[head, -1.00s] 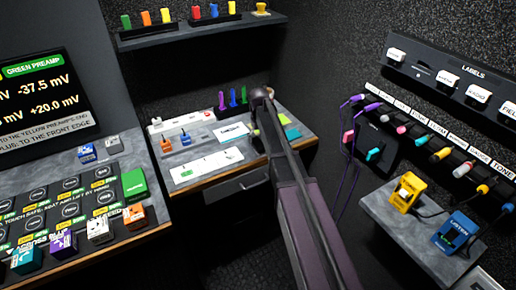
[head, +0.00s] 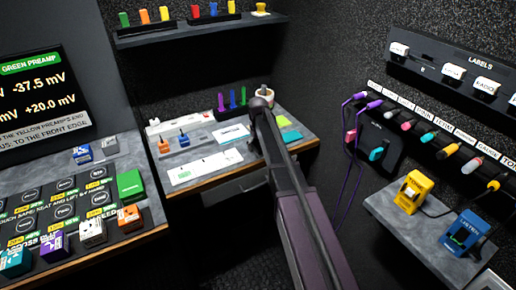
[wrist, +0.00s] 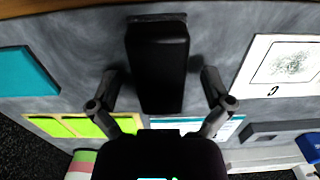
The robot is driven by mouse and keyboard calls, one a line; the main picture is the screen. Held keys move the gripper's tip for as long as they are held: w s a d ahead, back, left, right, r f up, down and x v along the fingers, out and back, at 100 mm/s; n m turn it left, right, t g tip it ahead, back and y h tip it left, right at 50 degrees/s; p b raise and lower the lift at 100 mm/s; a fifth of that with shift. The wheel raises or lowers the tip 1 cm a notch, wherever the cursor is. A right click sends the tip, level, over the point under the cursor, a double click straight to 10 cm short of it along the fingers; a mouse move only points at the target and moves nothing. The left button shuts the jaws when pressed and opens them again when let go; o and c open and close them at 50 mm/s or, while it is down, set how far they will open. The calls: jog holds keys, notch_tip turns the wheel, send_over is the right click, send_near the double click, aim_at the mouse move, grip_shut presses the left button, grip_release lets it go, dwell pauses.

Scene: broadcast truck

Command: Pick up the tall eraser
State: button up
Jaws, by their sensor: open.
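A tall black block, which I take for the tall eraser (wrist: 158,68), stands out from the grey desk top in the wrist view. My gripper (wrist: 160,82) is open, with one finger on each side of the block and a visible gap to each. In the head view my arm hides the block and the fingers, over the right part of the desk (head: 215,185).
Near the gripper lie a teal card (wrist: 28,72), yellow-green notes (wrist: 85,126) and a white printed card (wrist: 282,65). The head view shows colored pens in a holder (head: 232,100), a white power strip (head: 166,125) and a shelf (head: 195,32) above. A pedal ledge (head: 415,235) stands at right.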

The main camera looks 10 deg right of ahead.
aim_at(258, 144)
jog(key=c, duration=1.2)
jog(key=shift+r, duration=0.15)
jog(key=shift+c, duration=0.2)
notch_tip(258, 144, up, 3)
jog(key=p, duration=0.3)
jog(key=shift+r, duration=0.15)
jog(key=shift+s+r+p, duration=0.2)
jog(key=shift+s+p, duration=0.15)
jog(key=shift+p, duration=0.1)
jog(key=s+a+r+p, duration=0.1)
jog(key=s, duration=1.4)
jog(key=shift+s, duration=0.2)
